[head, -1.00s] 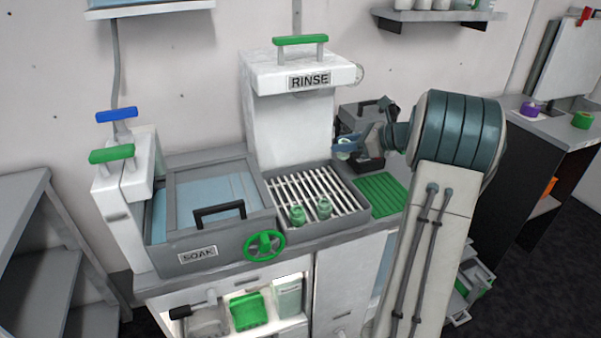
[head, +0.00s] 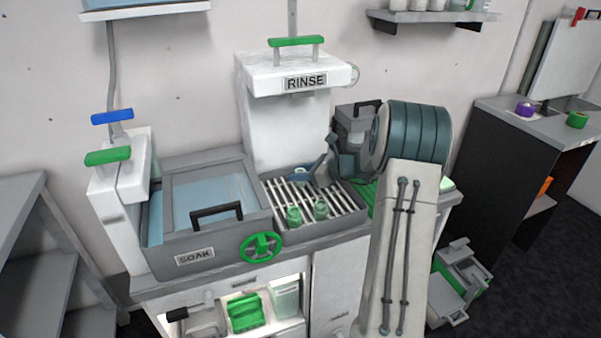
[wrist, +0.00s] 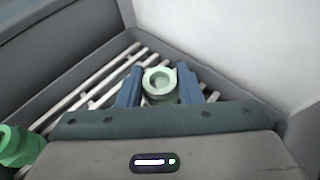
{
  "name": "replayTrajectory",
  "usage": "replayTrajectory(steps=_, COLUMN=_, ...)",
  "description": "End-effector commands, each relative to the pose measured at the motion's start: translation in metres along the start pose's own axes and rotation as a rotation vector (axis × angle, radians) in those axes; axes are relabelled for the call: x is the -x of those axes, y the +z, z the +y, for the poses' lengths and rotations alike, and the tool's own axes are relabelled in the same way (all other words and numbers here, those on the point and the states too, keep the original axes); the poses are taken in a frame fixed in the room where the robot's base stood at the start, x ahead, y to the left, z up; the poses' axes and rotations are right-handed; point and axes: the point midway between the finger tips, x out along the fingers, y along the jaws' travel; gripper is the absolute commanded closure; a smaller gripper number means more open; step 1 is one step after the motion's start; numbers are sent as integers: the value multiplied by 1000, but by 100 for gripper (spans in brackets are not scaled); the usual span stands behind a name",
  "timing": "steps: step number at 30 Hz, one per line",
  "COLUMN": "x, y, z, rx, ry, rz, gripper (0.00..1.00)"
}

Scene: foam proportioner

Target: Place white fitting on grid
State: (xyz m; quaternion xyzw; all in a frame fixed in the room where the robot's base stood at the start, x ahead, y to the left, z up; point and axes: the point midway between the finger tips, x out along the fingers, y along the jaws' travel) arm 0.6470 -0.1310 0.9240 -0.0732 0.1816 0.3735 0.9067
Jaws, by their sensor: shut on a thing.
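My gripper (head: 308,174) is low over the white slatted grid (head: 344,204) in the basin under the RINSE head. In the wrist view, its blue fingers are shut on a pale whitish-green, ring-topped fitting (wrist: 160,80), which looks upright. The grid's slats (wrist: 82,98) show around and below it. I cannot tell whether the fitting touches the slats. In the head view the gripper mostly hides the held fitting. Two green fittings, a left one (head: 294,215) and a right one (head: 321,209), stand at the grid's front edge.
A green fitting (wrist: 20,147) shows at the lower left in the wrist view. The SOAK tank (head: 225,232) is left of the grid. The white RINSE column (head: 285,130) rises behind it. A green mat (head: 366,192) lies to the right, partly behind my arm.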

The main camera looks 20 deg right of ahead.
Motion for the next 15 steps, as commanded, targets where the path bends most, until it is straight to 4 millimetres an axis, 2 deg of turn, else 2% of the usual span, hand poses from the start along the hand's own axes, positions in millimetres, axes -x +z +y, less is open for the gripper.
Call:
replayTrajectory(steps=9, x=-1, y=-3, z=0, rx=2, ry=0, rz=-1, gripper=89)
replayTrajectory(steps=10, x=-1, y=-2, z=0, rx=2, ry=0, rz=-1, gripper=62)
replayTrajectory(steps=12, x=-1, y=-1, z=0, rx=2, ry=0, rz=-1, gripper=46)
replayTrajectory(steps=15, x=0, y=-1, z=0, rx=2, ry=0, rz=-1, gripper=46)
